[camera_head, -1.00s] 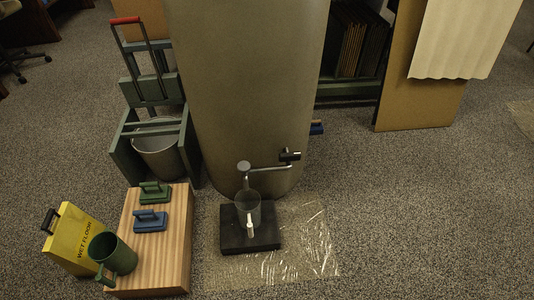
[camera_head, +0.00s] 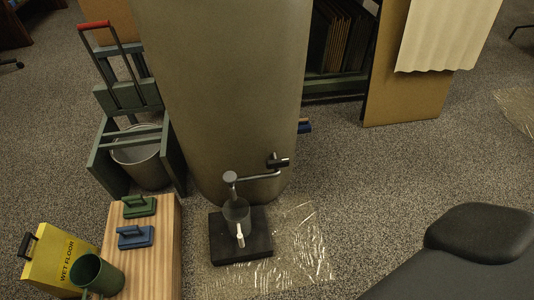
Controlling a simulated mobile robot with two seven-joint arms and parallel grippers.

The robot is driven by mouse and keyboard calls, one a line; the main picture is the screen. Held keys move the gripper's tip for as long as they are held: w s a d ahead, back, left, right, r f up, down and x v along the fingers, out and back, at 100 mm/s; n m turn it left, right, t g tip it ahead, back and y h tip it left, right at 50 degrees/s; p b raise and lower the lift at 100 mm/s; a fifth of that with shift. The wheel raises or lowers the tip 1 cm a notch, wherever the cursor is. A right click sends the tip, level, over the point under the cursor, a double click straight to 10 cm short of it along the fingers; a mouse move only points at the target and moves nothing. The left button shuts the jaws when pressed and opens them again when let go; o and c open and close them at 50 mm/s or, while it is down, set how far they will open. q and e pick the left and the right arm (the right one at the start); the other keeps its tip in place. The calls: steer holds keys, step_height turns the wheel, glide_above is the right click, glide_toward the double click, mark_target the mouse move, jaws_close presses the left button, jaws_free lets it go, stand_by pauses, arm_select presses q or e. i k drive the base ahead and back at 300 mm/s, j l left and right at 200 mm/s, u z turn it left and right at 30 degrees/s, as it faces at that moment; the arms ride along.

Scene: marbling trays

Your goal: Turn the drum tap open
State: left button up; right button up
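The drum (camera_head: 220,80) is a tall, tan-grey cylinder standing at the middle. Its tap (camera_head: 255,177) is low on the front: a pale arm runs between a round grey knob (camera_head: 230,177) and a black handle (camera_head: 278,161) at the right. A clear grey cup (camera_head: 237,214) with a white handle stands below the round knob on a black block (camera_head: 255,245). A dark part of my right arm comes in at the lower right, well apart from the tap. Neither gripper is in view.
A wooden box (camera_head: 170,250) at the lower left carries green and blue handled blocks and a green mug (camera_head: 98,275). A yellow wet floor sign (camera_head: 60,262) stands beside it. A green mop wringer with a bucket (camera_head: 140,165) is left of the drum. Clear plastic sheet (camera_head: 305,245) lies on the carpet.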

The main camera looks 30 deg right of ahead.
mark_target(278, 164)
steer(key=l+u, duration=0.3)
steer(key=l, duration=0.6)
steer(key=l+u, duration=0.3)
steer(key=l, duration=1.6)
steer(key=k+l+u, duration=0.1)
steer(key=l, duration=0.85)
steer(key=k+l, duration=0.1)
steer(key=l, duration=0.85)
steer(key=i+l, duration=0.1)
steer(key=i+j, duration=0.2)
steer(key=j, duration=0.15)
